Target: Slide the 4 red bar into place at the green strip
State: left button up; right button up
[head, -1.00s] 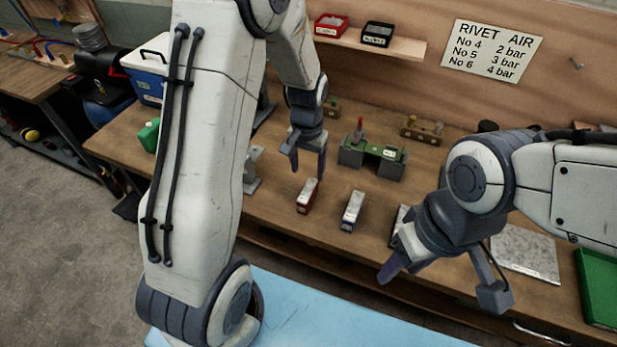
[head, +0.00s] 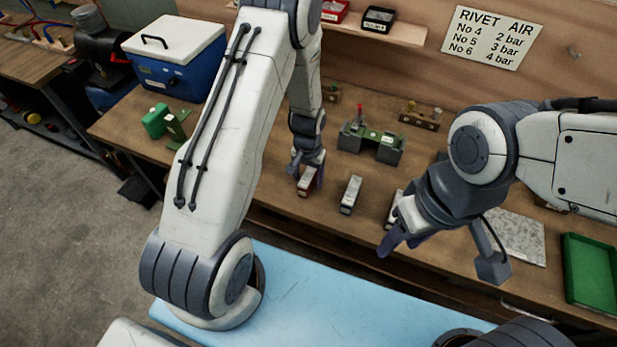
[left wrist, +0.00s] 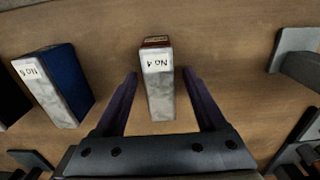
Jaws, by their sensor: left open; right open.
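The red bar (head: 306,181) stands on the wooden bench; in the left wrist view it is a block (left wrist: 158,85) with a grey top, a red end and a "No 4" label. My left gripper (head: 308,183) is down around it. In the left wrist view the open fingers (left wrist: 160,95) lie one on each side of the bar, with a gap to each. The green strip (head: 372,141) is on a fixture behind, to the right, with a red peg at its left end. My right gripper (head: 400,242) is open and empty over the bench's front edge.
A blue bar (head: 350,195), labelled No 5 in the wrist view (left wrist: 55,85), stands right of the red bar. Another bar (head: 393,212) is partly hidden by my right gripper.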

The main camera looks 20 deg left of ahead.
pick_arm(q)
jog(key=shift+f, duration=0.1)
grip_shut()
dwell(1.4)
